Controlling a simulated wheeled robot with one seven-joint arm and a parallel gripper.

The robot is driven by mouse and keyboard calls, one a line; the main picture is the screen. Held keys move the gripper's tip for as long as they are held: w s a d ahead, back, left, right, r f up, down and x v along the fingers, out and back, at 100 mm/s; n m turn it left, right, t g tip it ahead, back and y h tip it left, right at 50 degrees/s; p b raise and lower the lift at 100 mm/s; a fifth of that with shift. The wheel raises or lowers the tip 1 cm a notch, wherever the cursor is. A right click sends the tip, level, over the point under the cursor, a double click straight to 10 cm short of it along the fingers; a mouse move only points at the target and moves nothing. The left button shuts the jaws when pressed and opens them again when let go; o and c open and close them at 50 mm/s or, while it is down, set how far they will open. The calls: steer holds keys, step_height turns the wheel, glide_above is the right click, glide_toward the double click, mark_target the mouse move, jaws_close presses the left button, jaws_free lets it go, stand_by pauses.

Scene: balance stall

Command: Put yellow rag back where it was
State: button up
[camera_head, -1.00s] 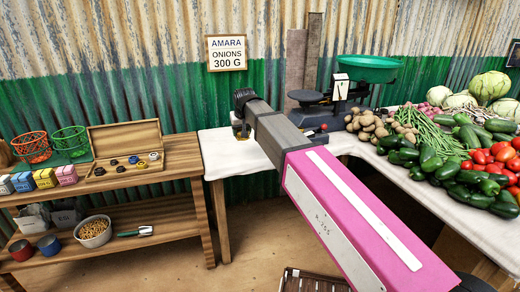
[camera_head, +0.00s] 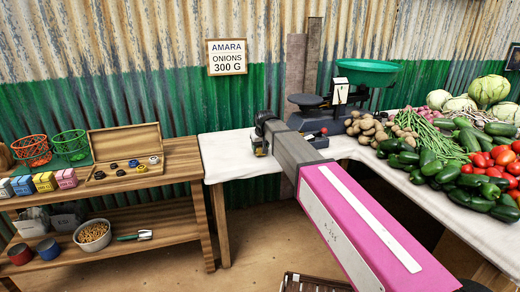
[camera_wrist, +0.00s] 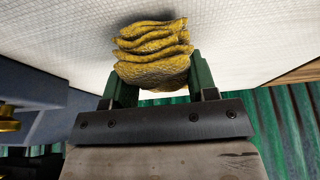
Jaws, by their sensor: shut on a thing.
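The yellow rag (camera_wrist: 152,50) is a folded, rumpled bundle in the wrist view, held between the green fingers of my gripper (camera_wrist: 155,80). The white-covered table (camera_wrist: 235,35) is close behind the rag; I cannot tell whether the rag touches it. In the head view my gripper (camera_head: 261,150) is at the left end of the white-covered table (camera_head: 220,168). A little of the rag's yellow shows there, mostly hidden by the gripper and arm.
The dark scale (camera_head: 318,112) with a green pan (camera_head: 364,73) stands just right of my gripper. Potatoes (camera_head: 372,128) and other vegetables fill the table further right. A wooden shelf (camera_head: 185,157) with baskets, boxes and a weights case (camera_head: 126,150) stands left. The table's left corner is clear.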

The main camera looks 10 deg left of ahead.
steer(key=shift+f, duration=0.5)
steer(key=shift+f, duration=0.1)
steer(key=o, duration=0.9)
steer(key=v, duration=1.2)
steer(key=s+d+f+m+g+h, duration=0.15)
steer(key=s+d+f, duration=0.25)
steer(key=d+f, duration=0.55)
steer(key=s+d+f+m, duration=0.2)
steer(key=s+d+f, duration=0.3)
steer(key=d, duration=0.7)
steer(key=s+d+f+m+g+h, duration=0.1)
steer(key=s+d+f, duration=0.2)
steer(key=d+f, duration=0.65)
steer(key=s+d+f+m+g, duration=0.1)
steer(key=s+d+f+m, duration=0.1)
steer(key=s+d+f, duration=0.3)
steer(key=s+d, duration=0.4)
steer(key=d, duration=0.2)
